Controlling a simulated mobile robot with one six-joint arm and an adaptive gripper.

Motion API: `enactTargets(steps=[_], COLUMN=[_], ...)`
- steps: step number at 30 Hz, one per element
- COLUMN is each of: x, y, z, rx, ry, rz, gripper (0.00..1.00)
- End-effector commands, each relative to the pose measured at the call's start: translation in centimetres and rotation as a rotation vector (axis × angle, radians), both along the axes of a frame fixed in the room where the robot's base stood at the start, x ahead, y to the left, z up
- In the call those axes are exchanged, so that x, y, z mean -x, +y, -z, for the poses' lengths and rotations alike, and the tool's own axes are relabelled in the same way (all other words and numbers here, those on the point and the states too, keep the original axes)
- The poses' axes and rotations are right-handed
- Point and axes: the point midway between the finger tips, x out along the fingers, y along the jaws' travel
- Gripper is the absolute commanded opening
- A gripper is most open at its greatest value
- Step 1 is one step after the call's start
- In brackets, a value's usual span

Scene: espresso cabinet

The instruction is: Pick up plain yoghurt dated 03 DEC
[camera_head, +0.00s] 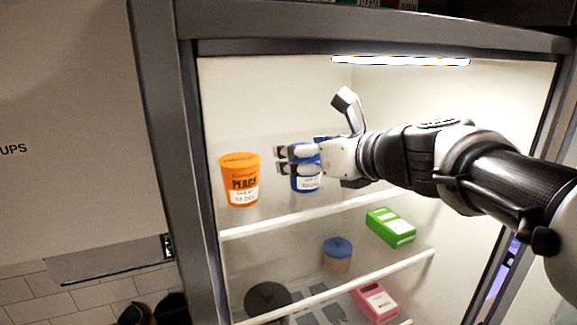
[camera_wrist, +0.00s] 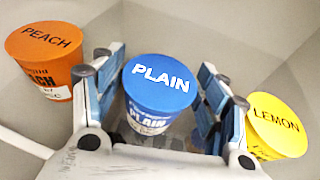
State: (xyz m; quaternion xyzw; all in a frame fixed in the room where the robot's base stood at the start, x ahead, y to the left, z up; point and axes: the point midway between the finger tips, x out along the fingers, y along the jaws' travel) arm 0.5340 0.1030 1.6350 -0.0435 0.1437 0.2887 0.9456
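A blue yoghurt tub labelled PLAIN (camera_wrist: 158,88) stands between the two fingers of my gripper (camera_wrist: 162,95) in the wrist view. The fingers are open on either side, with a gap visible at the right. In the head view my gripper (camera_head: 298,160) is at the upper shelf, hiding much of the blue tub (camera_head: 307,184). The white label low on the tub is partly visible, but its date is not readable.
A yellow LEMON tub (camera_wrist: 275,128) is close at the right in the wrist view. Lower shelves hold a green box (camera_head: 391,228), a blue-lidded jar (camera_head: 338,254) and a pink box (camera_head: 375,300).

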Motion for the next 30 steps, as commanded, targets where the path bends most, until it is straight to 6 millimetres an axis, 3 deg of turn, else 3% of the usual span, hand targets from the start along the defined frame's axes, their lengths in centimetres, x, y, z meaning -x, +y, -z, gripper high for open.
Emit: enactTargets(steps=[15,30], x=[0.0,-0.3], y=[0.0,-0.1], z=[0.0,-1.2], rx=[-0.001,-0.001], ry=[-0.001,-0.001], rz=[0.0,0.0], gripper=[0.29,0.28])
